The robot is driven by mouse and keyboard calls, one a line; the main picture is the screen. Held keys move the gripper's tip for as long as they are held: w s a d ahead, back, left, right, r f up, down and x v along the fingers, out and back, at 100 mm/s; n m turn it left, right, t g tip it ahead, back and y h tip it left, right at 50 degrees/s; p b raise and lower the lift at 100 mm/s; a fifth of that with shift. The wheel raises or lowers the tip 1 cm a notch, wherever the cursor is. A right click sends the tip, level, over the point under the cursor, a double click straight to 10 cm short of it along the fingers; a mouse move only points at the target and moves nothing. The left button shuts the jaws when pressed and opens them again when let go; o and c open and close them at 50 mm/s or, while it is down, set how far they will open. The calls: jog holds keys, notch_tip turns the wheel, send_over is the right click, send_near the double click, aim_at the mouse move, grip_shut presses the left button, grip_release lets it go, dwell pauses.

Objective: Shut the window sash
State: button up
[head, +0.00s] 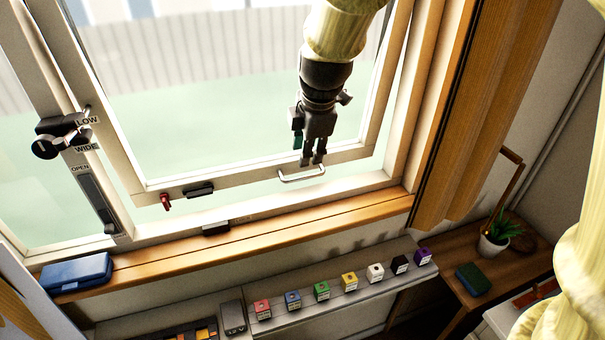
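The window sash (245,183) is a pale framed pane. A gap with greenish outdoors behind it shows between its bottom rail and the lower window frame (270,208), so the sash stands partly open. A pale bar handle (302,176) is on the bottom rail, toward its right. My gripper (312,161) points down at the handle, its dark fingertips right at or just above the bar. I cannot tell whether they touch it or how far apart they are. A black block (199,189) and a red knob (166,201) sit on the rail, left of the handle.
A black lever (62,140) and a sliding panel marked OPEN (95,195) are on the left post. A blue case (76,273) lies on the wooden sill (165,262). Several coloured cubes (322,290) line the shelf below. A potted plant (495,238) stands right.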

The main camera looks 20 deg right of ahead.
jog(key=shift+p+x, duration=0.7)
jog(key=shift+x, duration=4.35)
grip_shut()
